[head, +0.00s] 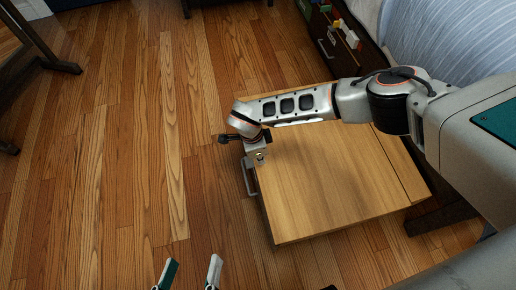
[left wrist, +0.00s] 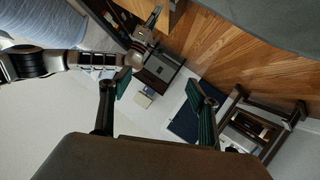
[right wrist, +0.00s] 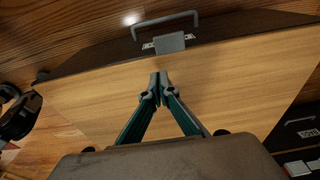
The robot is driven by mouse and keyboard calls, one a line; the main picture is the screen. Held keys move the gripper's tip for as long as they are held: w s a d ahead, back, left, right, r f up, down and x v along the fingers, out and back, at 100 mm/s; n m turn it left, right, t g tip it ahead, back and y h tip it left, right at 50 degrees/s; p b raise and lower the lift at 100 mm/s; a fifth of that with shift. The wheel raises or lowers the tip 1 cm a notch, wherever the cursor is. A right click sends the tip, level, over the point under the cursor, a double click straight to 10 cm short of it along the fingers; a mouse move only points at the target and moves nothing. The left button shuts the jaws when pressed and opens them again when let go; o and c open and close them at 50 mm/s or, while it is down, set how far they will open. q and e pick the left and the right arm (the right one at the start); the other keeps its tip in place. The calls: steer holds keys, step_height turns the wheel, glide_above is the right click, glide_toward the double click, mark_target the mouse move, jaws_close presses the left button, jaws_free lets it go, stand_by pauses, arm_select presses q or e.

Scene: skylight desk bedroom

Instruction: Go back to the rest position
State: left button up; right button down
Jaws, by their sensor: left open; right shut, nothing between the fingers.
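My left gripper (head: 192,266) is open and empty, with its fingertips at the bottom edge of the head view over bare floor. In the left wrist view its two green-padded fingers (left wrist: 158,92) stand wide apart with nothing between them. My right arm reaches in from the right across a light wooden-topped cabinet (head: 325,185). Its wrist is over the cabinet's left side, close to a metal handle (head: 248,178). In the right wrist view my right gripper (right wrist: 160,80) is shut and empty in front of the wooden surface (right wrist: 235,85), pointing toward the handle (right wrist: 165,22).
A bed with a blue-grey cover (head: 440,35) is at the upper right. A dark unit (head: 335,45) with small colourful items stands beside it. Dark furniture legs (head: 45,60) are at the upper left. The wooden floor (head: 110,170) on the left is clear.

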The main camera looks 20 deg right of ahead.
steer(key=r, duration=0.5)
steer(key=shift+w+a, duration=0.15)
steer(key=shift+w, duration=0.2)
